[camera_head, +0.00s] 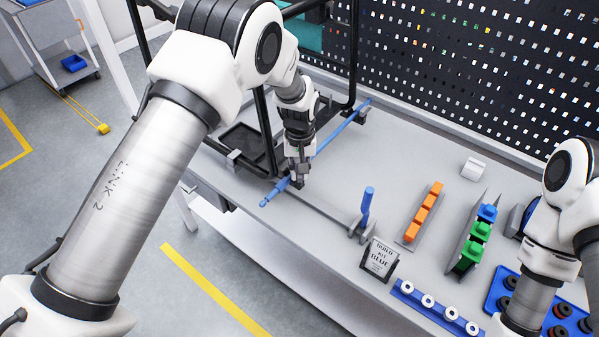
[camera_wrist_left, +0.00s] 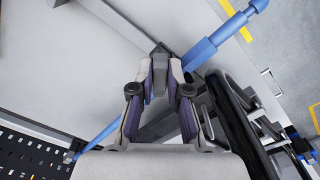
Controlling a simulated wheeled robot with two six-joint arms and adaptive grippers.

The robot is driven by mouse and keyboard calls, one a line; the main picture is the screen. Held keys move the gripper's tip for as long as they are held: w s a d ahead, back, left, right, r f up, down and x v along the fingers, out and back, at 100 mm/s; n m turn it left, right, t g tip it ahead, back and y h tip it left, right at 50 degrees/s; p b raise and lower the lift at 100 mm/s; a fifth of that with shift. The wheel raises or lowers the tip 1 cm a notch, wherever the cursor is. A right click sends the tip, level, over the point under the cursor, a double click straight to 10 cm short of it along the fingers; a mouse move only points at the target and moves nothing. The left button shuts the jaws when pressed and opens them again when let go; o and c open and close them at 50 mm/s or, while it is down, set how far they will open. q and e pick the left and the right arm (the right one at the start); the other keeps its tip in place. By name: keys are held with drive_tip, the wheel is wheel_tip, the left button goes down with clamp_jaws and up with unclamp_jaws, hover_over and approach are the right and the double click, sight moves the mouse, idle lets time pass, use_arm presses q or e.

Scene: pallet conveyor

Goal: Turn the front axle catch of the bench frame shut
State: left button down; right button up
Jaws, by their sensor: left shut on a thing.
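My left gripper (camera_head: 300,174) points down at the front end of the blue axle (camera_head: 329,138), beside the black tubular bench frame (camera_head: 264,128). In the left wrist view, its fingers (camera_wrist_left: 160,80) are closed on a small dark grey piece, which looks like the front axle catch (camera_wrist_left: 159,52). The thicker blue front end of the axle (camera_wrist_left: 213,43) lies right beside the fingertips. The fingers hide part of the catch, so its exact angle is unclear. My right arm shows at the right edge of the head view, but its gripper is out of view.
A grey bar runs along the bench to a blue upright handle (camera_head: 367,205). Orange blocks (camera_head: 425,212), green blocks (camera_head: 469,250), a small sign (camera_head: 379,259) and a blue strip with white rings (camera_head: 436,308) stand to the right.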

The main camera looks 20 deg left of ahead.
use_arm(q)
drive_tip(key=n, duration=0.2)
drive_tip(key=n+b, duration=0.1)
drive_tip(key=n, duration=0.2)
drive_tip(key=shift+f+n, duration=0.2)
drive_tip(key=shift+n, duration=0.1)
drive_tip(key=shift+n+b, duration=0.3)
drive_tip(key=shift+n, duration=2)
drive_tip(key=shift+s, duration=0.1)
drive_tip(key=c, duration=1.1)
unclamp_jaws()
drive_tip(key=shift+c, duration=0.2)
drive_tip(key=shift+w+a, duration=0.15)
drive_tip(key=shift+w, duration=0.05)
wheel_tip(320, 180, up, 12)
drive_tip(key=shift+f, duration=0.1)
